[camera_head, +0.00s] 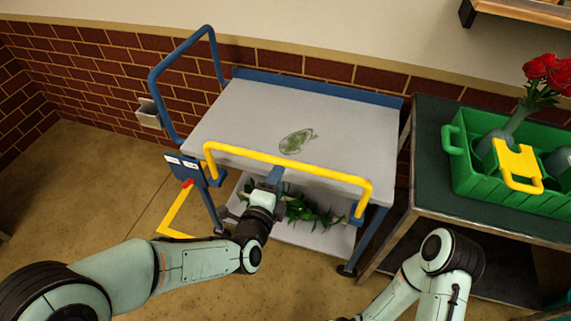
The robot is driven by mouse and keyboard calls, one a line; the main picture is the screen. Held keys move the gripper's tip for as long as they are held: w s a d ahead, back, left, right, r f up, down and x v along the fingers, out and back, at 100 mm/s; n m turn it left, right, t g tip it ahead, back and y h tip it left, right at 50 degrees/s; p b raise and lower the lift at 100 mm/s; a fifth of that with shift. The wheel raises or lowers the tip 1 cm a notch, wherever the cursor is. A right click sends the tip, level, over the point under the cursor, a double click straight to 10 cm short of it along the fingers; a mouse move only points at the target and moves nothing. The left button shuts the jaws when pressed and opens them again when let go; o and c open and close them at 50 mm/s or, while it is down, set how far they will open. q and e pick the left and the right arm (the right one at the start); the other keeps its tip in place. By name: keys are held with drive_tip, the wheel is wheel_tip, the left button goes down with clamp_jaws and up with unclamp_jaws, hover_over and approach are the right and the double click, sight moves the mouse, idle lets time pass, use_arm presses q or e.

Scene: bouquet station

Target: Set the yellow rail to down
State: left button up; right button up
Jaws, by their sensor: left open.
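The yellow rail (290,159) runs along the front edge of the cart's grey top (345,120). It stands upright, with its bar above the top's front edge and its ends bent down to blue brackets at both front corners. My left gripper (274,176) is open, just below and in front of the middle of the rail. Its fingers are partly hidden by its own body, and I cannot tell whether they touch the rail. My right arm is at the bottom right; its gripper is out of view.
The blue cart has a tall push handle (152,80) at left, a red-tipped lever (187,183) and another yellow bar (173,212) at front left. Green foliage (305,210) lies on its lower shelf. At right, a table (425,125) bears a green crate (460,165) and red roses (545,75).

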sight(285, 164)
use_arm(q)
drive_tip(key=b+x, duration=0.1)
drive_tip(key=x, duration=0.6)
drive_tip(key=shift+w+d+f, duration=0.1)
drive_tip(key=shift+w, duration=0.3)
use_arm(e)
drive_tip(key=shift+w+d+f+t, duration=0.2)
drive_tip(key=shift+w+f, duration=0.15)
drive_tip(key=shift+w, duration=0.15)
drive_tip(key=shift+w+d+f+t, duration=0.1)
drive_tip(key=shift+w+d+f, duration=0.05)
drive_tip(key=shift+w+f, duration=0.25)
drive_tip(key=shift+r, duration=0.1)
